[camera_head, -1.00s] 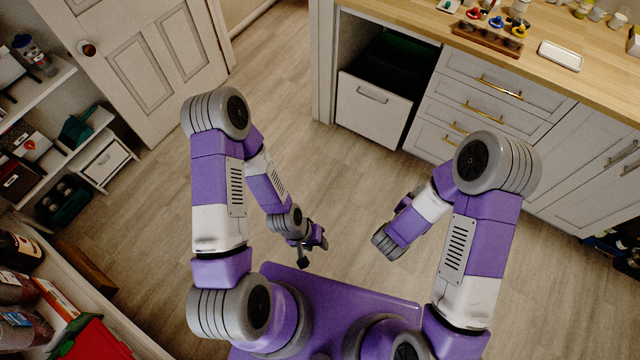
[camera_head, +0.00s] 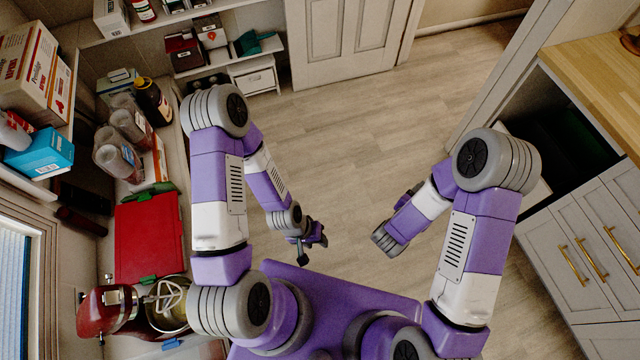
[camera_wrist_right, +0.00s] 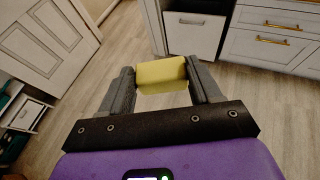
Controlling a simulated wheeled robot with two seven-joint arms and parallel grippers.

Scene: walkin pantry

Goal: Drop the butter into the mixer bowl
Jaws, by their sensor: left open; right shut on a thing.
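The butter is a yellow block (camera_wrist_right: 162,75) between the fingers of my right gripper (camera_wrist_right: 160,82) in the right wrist view. The gripper is shut on it and holds it above the floor. In the head view the right gripper's fingers and the butter are hidden by the arm. My left gripper (camera_head: 303,250) is open and empty, held above my base. The mixer bowl (camera_head: 170,305) is a metal bowl at the lower left of the head view, beside the red stand mixer (camera_head: 105,308), with a pale beater above it. My left arm partly covers its right side.
A red board (camera_head: 148,235) lies on the left counter behind the mixer. Jars (camera_head: 118,158), a dark bottle (camera_head: 152,100) and boxes (camera_head: 38,150) stand beyond it. Grey drawers (camera_head: 590,250) stand at the right. The floor ahead is clear.

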